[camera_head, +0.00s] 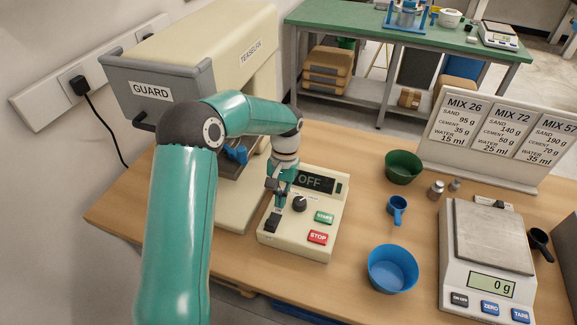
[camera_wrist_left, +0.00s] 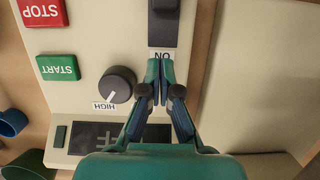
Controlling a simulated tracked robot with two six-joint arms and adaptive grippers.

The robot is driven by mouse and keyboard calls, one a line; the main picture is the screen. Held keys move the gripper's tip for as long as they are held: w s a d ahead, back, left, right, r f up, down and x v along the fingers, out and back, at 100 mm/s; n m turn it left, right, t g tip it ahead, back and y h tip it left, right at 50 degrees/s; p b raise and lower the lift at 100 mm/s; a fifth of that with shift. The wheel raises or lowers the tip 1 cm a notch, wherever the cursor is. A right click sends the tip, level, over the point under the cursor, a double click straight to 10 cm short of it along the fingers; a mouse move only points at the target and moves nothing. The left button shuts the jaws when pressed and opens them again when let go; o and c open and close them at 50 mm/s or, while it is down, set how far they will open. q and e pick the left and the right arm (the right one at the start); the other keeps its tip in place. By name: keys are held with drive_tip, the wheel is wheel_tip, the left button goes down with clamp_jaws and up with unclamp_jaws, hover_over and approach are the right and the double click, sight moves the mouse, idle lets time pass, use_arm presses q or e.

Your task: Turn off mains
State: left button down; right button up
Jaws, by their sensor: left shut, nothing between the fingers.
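The cream control box (camera_head: 290,241) stands on the wooden table, its display (camera_head: 315,181) reading OFF. Its black rocker switch (camera_head: 272,222) is at the front left corner; in the left wrist view the switch (camera_wrist_left: 172,25) has an ON label at its end. A black knob (camera_head: 299,204), green START button (camera_head: 324,217) and red STOP button (camera_head: 318,237) sit beside it. My left gripper (camera_head: 277,201) is shut and empty, fingers pointing down. In the left wrist view its fingertips (camera_wrist_left: 159,66) are over the ON label; contact cannot be told. My right gripper is out of view.
The cream mixer (camera_head: 225,46) with a grey GUARD cover (camera_head: 166,93) stands left of and behind the box. A black plug (camera_head: 79,86) sits in the wall socket strip. Right are a green bowl (camera_head: 403,168), blue bowl (camera_head: 392,270), blue scoop (camera_head: 397,209) and scale (camera_head: 488,238).

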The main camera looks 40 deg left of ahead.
use_arm(q)
drive_tip(key=b+v, duration=0.1)
drive_tip(key=v, duration=0.8)
drive_tip(key=shift+r, duration=0.4)
